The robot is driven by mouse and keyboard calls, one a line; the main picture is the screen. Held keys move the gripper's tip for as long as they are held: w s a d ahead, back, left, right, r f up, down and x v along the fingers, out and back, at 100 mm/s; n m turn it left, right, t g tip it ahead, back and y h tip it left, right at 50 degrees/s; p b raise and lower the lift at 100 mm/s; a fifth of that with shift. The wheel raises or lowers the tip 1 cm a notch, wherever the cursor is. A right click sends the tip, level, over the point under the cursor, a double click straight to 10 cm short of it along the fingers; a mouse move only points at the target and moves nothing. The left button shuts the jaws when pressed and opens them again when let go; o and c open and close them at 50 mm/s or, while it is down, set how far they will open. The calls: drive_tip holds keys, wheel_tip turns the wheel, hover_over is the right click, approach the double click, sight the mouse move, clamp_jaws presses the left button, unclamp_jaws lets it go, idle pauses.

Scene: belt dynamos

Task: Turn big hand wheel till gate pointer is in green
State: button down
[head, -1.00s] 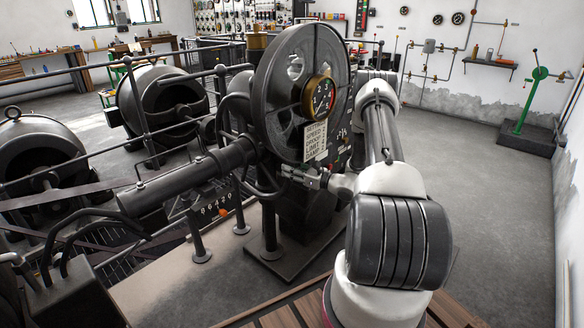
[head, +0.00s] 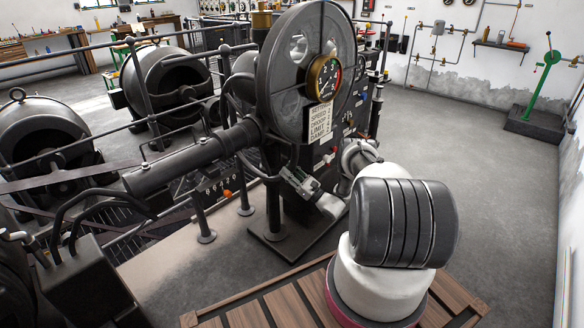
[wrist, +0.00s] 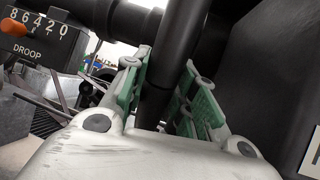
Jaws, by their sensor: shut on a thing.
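A dark round rim (head: 234,104), which looks like the big hand wheel, curves out on the left of the tall governor stand, partly hidden behind its large dark disc (head: 281,75). My gripper (head: 290,178) is low at the front of the stand. In the wrist view, its green-padded fingers (wrist: 160,92) close around a dark round bar (wrist: 172,55), which looks like part of the wheel. A brass-rimmed dial (head: 324,78) sits on the disc's front. I cannot make out its pointer or whether it is in green.
A label plate (head: 318,124) hangs below the dial. A thick dark pipe (head: 190,160) runs left from the stand. Railings and dynamos (head: 165,85) stand at left.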

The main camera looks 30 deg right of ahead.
drive_tip(key=shift+w+a+f, duration=0.1)
drive_tip(key=shift+a, duration=0.1)
drive_tip(key=c, duration=1.1)
unclamp_jaws()
drive_tip(key=shift+c, duration=0.2)
drive_tip(key=shift+d, duration=0.1)
drive_tip(key=v, duration=1.1)
drive_tip(key=shift+s, duration=0.35)
drive_tip(key=shift+d+f, duration=0.15)
